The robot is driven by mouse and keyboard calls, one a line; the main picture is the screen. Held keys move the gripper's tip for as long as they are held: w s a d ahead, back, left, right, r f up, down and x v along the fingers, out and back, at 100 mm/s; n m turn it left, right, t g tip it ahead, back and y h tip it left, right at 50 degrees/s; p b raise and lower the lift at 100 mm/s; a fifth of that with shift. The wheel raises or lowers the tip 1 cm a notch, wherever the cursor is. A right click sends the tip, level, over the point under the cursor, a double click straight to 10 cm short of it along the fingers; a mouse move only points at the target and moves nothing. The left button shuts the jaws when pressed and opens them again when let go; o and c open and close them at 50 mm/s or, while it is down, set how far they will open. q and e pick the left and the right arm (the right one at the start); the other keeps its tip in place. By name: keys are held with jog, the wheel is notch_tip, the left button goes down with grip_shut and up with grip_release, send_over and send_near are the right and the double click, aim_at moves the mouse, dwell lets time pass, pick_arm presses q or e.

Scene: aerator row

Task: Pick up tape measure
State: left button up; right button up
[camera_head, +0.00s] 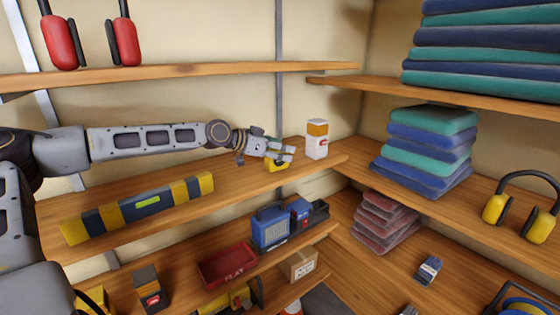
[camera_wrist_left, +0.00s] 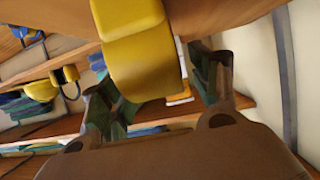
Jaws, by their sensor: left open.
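A yellow tape measure (camera_head: 276,167) sits on the middle wooden shelf at the back wall, partly covered by my left gripper in the head view. My left gripper (camera_head: 283,153) comes in from the left just above it. In the left wrist view the yellow tape measure (camera_wrist_left: 143,65) shows large, between the two spread fingers of the left gripper (camera_wrist_left: 160,85). The fingers stand apart from its sides there. I cannot tell if any part touches it. My right gripper is not in view.
A white and orange container (camera_head: 316,140) stands just right of the gripper on the same shelf. A yellow and dark striped bar (camera_head: 140,208) lies on it to the left. The upper shelf (camera_head: 190,73) runs above my arm.

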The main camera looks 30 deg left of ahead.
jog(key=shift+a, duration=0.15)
pick_arm(q)
jog(key=shift+s+r, duration=0.1)
jog(key=c, duration=1.3)
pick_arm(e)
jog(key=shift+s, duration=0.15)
pick_arm(q)
jog(key=shift+r, duration=0.2)
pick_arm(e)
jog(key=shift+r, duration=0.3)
